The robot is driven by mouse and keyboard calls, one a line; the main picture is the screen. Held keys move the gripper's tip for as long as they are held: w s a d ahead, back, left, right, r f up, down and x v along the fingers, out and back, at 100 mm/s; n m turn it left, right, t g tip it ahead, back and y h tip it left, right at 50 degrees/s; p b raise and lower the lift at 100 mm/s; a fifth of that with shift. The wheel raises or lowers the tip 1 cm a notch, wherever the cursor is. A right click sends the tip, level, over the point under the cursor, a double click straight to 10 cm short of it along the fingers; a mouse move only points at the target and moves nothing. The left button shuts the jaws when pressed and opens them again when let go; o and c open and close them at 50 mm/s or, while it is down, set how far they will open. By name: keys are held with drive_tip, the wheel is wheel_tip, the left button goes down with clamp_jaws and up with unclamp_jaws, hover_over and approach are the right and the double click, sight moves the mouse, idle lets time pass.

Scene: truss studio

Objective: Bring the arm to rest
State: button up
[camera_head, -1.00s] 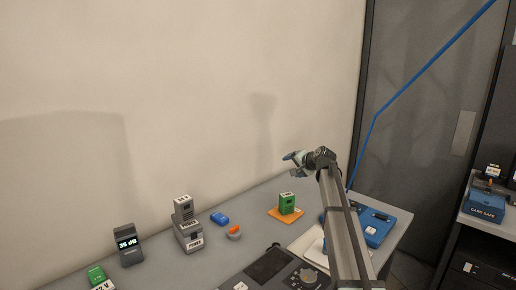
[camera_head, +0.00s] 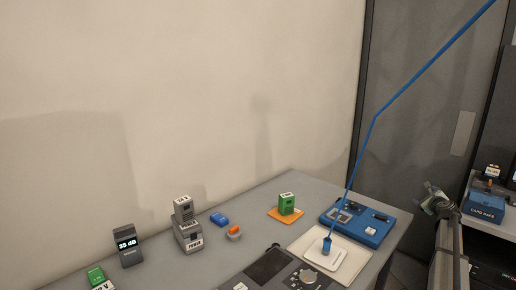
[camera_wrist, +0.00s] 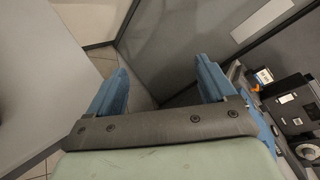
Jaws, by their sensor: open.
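My gripper (camera_head: 437,198) is at the right of the head view, between the table and the shelf with the blue case. It also shows in the wrist view (camera_wrist: 163,85), with its two blue fingers wide apart and nothing between them. Below it in the wrist view are a grey panel and a strip of floor. My gripper is clear of the table and of the objects on it. The exact gap to the shelf is hard to judge.
The grey table (camera_head: 255,205) carries a green block (camera_head: 287,204) on an orange pad, a blue device (camera_head: 358,222), stacked grey blocks (camera_head: 187,229) and a meter (camera_head: 128,246). A blue bent rod (camera_head: 374,118) rises from a white base (camera_head: 324,256). A blue "CARD SAFE" case (camera_head: 483,208) stands at right.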

drive_tip(key=s+d+f+m+g+h, duration=0.1)
drive_tip(key=s+d+f+m, duration=0.3)
drive_tip(key=s+d+f, duration=0.55)
drive_tip(key=s+d+f+m+g, duration=0.1)
drive_tip(key=s+d+f+g, duration=0.25)
drive_tip(key=s+f, duration=0.7)
drive_tip(key=a+f+n+g+y, duration=0.2)
drive_tip(key=a+f+n+y, duration=0.35)
drive_tip(key=a+f, duration=1.3)
drive_tip(key=s+a+f+n+g+y, duration=0.15)
drive_tip(key=s+a+f+n, duration=0.3)
drive_tip(key=a, duration=0.75)
drive_tip(key=s+a+f+n+g, duration=0.2)
drive_tip(key=s+a+f+n, duration=0.25)
drive_tip(key=a, duration=0.75)
drive_tip(key=s+a+f+n+g, duration=0.3)
drive_tip(key=s+a+f+n, duration=0.15)
drive_tip(key=s+a, duration=0.4)
drive_tip(key=s+a+f+n+g, duration=0.3)
drive_tip(key=s+a+n, duration=0.2)
drive_tip(key=s+a, duration=0.35)
drive_tip(key=s+a+n+g+h, duration=0.1)
drive_tip(key=s+n, duration=0.4)
drive_tip(key=s, duration=0.5)
drive_tip(key=s+a+n+g+h, duration=0.1)
drive_tip(key=s+a+n+g, duration=0.3)
drive_tip(key=s, duration=0.6)
drive_tip(key=shift+s+a+r+n, duration=0.2)
drive_tip(key=shift+a+r+n, duration=0.25)
drive_tip(key=shift+a, duration=0.5)
